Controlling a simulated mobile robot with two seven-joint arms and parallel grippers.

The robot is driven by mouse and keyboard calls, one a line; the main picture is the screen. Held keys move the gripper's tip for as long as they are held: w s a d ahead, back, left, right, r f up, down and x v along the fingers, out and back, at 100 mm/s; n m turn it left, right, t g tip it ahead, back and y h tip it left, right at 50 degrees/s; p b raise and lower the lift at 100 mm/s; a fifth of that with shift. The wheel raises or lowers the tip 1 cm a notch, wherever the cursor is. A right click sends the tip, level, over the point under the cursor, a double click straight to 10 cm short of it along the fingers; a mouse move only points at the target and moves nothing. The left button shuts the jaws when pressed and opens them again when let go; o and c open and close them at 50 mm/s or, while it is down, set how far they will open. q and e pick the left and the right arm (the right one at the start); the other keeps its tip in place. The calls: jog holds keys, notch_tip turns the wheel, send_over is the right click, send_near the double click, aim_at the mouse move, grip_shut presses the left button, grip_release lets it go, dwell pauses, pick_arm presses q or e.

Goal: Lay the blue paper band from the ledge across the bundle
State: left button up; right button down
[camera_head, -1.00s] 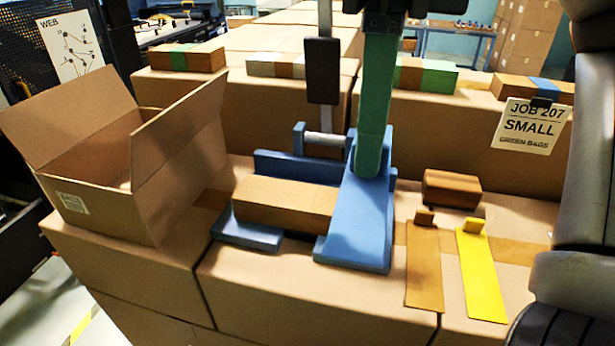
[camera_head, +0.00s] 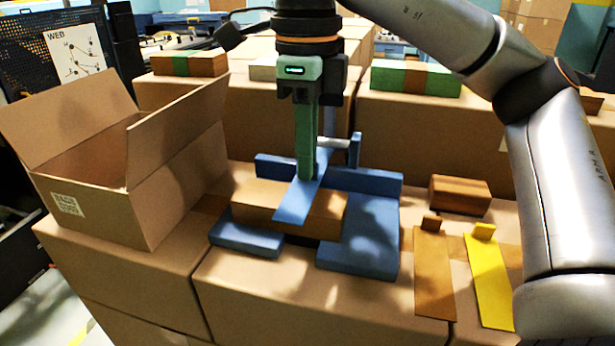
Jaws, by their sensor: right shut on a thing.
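The bundle (camera_head: 252,203) is a tan block lying in a blue cradle (camera_head: 362,232) on top of a cardboard box. My right gripper (camera_head: 308,178) points down above the bundle with its green fingers shut on the blue paper band (camera_head: 296,204). The band slants across the top of the bundle, its near end towards the front edge. I cannot tell whether it touches the bundle. The fingers hide part of the band's far end. My left gripper is not in view.
A brown band (camera_head: 433,275) and a yellow band (camera_head: 490,280) lie to the right of the cradle, near a brown block (camera_head: 459,195). An open carton (camera_head: 95,205) stands on the left. Wrapped bundles, including a green one (camera_head: 440,80), line the boxes behind.

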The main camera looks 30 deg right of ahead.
jog(key=shift+f+b, duration=0.3)
jog(key=shift+f, duration=1.05)
jog(key=shift+f, duration=0.1)
jog(key=shift+f, duration=0.15)
jog(key=c, duration=1)
grip_release()
notch_tip(320, 180, up, 13)
jog(key=p, duration=0.5)
jog(key=shift+f, duration=0.2)
